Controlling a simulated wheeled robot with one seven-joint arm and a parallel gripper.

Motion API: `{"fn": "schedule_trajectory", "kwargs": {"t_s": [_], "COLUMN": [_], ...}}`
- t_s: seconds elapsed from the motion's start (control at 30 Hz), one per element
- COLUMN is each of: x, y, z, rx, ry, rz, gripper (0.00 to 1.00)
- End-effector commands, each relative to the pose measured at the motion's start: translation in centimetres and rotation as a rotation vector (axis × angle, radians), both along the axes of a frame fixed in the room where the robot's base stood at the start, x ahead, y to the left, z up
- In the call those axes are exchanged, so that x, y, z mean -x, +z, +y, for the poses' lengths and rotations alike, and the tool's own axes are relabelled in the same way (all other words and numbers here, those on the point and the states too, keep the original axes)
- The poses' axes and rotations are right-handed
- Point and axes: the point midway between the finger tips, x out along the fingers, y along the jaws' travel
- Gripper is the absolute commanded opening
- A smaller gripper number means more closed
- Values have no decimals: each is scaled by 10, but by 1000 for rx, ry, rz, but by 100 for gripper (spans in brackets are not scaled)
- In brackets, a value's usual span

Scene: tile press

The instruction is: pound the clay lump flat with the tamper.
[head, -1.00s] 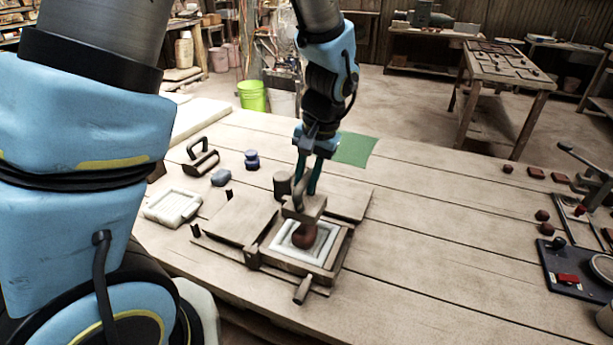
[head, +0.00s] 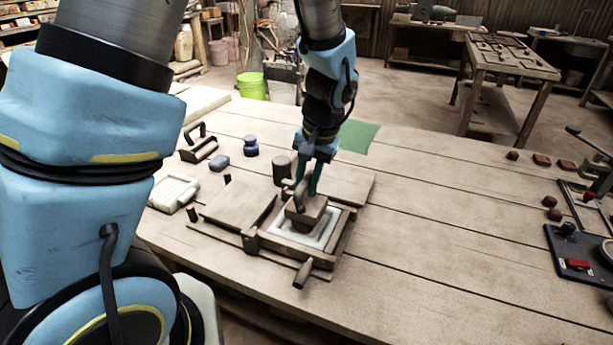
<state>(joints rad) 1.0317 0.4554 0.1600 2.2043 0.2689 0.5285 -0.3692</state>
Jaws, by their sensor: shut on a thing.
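My gripper (head: 308,180) is shut on the handle of the wooden tamper (head: 306,211). The tamper's square block is over the middle of the press frame, on or just above the clay lump (head: 303,230). Only a low dark edge of the clay shows beneath the block; the rest is hidden. The clay lies in a white square mould (head: 322,238) set in the wooden press (head: 252,241). I cannot tell how flat the clay is.
Left of the press lie a white tile mould (head: 173,193), a handled wooden tool (head: 199,149) and blue-grey pieces (head: 250,146). A dark cylinder (head: 281,170) stands close behind the tamper. A green sheet (head: 357,136) lies at the back. The table's right-centre is clear.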

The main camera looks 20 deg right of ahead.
Motion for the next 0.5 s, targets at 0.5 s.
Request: {"fn": "schedule_trajectory", "kwargs": {"t_s": [0.5], "x": [1], "y": [58], "z": [0], "rx": [0], "ry": [1], "rz": [3], "gripper": [0]}}
